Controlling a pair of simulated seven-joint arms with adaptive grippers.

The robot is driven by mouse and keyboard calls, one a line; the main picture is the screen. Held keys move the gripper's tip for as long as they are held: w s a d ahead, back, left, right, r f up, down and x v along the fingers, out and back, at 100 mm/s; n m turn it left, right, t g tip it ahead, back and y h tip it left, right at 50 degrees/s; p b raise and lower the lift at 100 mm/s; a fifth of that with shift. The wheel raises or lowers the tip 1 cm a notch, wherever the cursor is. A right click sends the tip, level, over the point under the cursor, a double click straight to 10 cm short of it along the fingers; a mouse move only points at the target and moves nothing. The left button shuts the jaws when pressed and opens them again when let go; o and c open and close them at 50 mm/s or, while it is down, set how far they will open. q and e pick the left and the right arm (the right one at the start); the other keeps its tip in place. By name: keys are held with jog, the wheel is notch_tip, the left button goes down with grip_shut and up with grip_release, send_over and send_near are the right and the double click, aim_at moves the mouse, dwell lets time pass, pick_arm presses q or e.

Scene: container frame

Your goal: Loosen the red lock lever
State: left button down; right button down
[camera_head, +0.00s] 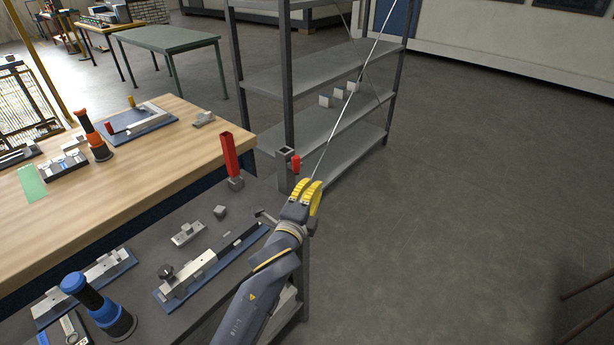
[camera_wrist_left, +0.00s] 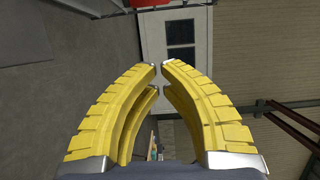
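A tall red bar (camera_head: 230,154) stands upright on a small grey block at the bench's far corner. A red patch (camera_wrist_left: 150,3) shows at that view's top edge. My right gripper is not in view.
A grey shelving rack (camera_head: 330,75) stands behind the gripper. The grey bench (camera_head: 215,240) holds a blue-based fixture (camera_head: 210,268), small metal blocks and a blue-topped post (camera_head: 98,304). A wooden table (camera_head: 150,160) lies left.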

aim_at(295, 160)
pick_arm(q)
jog(key=w, duration=0.9)
jog(key=shift+a, duration=0.4)
jog(key=shift+w, duration=0.1)
